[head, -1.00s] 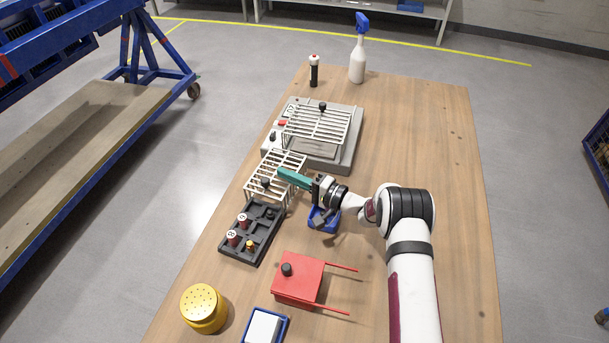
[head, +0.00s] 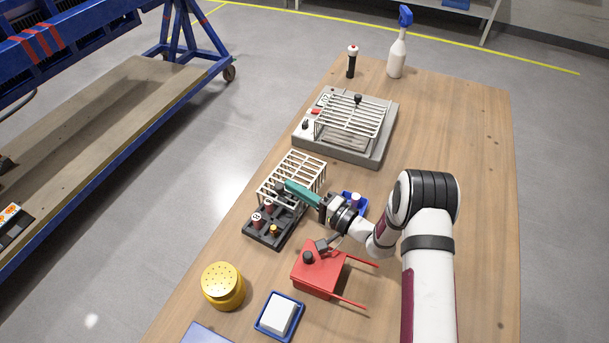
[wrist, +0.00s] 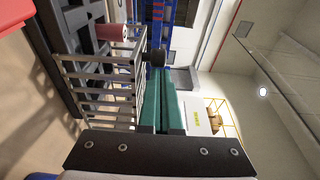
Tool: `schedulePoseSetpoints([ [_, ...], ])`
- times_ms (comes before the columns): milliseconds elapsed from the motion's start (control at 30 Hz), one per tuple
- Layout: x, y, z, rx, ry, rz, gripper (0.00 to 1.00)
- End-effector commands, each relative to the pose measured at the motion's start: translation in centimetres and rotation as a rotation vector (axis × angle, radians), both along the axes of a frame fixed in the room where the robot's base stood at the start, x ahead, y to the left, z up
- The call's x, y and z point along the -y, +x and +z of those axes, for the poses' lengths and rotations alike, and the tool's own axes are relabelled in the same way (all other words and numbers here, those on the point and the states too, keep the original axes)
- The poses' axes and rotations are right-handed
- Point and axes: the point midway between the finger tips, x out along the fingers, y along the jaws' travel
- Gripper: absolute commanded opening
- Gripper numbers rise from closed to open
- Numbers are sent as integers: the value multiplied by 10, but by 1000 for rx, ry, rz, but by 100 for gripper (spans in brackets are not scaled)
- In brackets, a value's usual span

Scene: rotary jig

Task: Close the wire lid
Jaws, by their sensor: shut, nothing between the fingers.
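A wire lid (head: 297,172) with a black knob stands steeply raised at the far edge of the dark tray (head: 262,238), which holds several capped vials. My gripper (head: 288,185) is shut and empty, its teal fingers pointing left across the lower right of the lid. In the wrist view the fingers (wrist: 160,105) lie right beside the lid's bars (wrist: 105,90), with the black knob (wrist: 156,57) just beyond the tips; I cannot tell whether they touch. A red-topped vial (wrist: 111,33) shows behind the bars. The fingers hide part of the tray.
A grey device (head: 376,152) with another wire cover (head: 350,122) stands farther back. A red lidded box (head: 318,272) with two rods, a blue holder (head: 354,200), a yellow shaker (head: 222,287) and a blue-rimmed dish (head: 264,326) stand nearby.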

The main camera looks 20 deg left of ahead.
Motion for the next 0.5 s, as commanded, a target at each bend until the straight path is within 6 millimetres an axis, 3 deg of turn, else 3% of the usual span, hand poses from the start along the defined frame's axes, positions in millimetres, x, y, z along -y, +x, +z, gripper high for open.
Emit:
schedulePoseSetpoints([
  [367, 0, -3, 0, 2, 0, -1, 0],
  [500, 8, 11, 0, 4, 1, -4, 0],
])
